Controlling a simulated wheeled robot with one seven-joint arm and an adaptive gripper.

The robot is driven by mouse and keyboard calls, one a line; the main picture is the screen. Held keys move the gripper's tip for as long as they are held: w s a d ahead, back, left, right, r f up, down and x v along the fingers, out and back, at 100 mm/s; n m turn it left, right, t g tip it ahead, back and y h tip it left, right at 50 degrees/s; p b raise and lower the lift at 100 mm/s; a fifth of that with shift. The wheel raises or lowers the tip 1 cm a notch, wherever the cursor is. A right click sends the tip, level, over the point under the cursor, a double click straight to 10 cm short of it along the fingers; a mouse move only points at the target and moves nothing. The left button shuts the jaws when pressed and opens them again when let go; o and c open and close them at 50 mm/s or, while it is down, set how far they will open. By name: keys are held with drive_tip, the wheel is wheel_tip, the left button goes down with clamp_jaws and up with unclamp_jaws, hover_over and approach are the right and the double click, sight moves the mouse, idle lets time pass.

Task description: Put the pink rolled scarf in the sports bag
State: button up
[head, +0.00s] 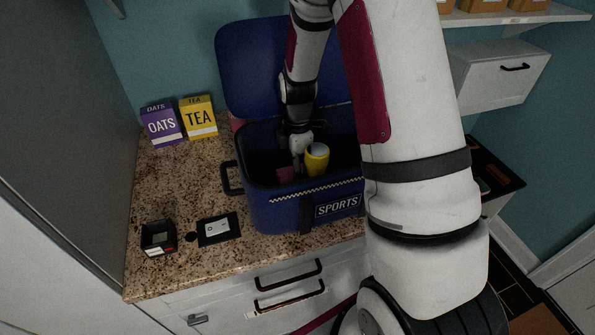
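The blue sports bag (270,208) stands on the granite counter with its lid raised at the back and a "SPORTS" label on its front. My gripper (297,168) reaches down into the open bag. A small dark pink piece (286,174) shows inside the bag, beside or at my fingertips; it may be the pink rolled scarf, mostly hidden. I cannot tell whether my fingers hold it. A yellow cylindrical item with a pale top (317,158) stands in the bag just right of my gripper. My arm covers the bag's right side.
A purple oats box (162,125) and a yellow tea box (199,118) stand at the back left. A pinkish thing (237,123) peeks out behind the bag's left edge. A small black box (158,237) and a black flat item (219,228) lie front left. The counter's left middle is clear.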

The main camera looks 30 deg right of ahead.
wheel_tip(320, 180, up, 11)
drive_tip(key=b, duration=0.1)
drive_tip(key=shift+a, duration=0.15)
idle(0.7)
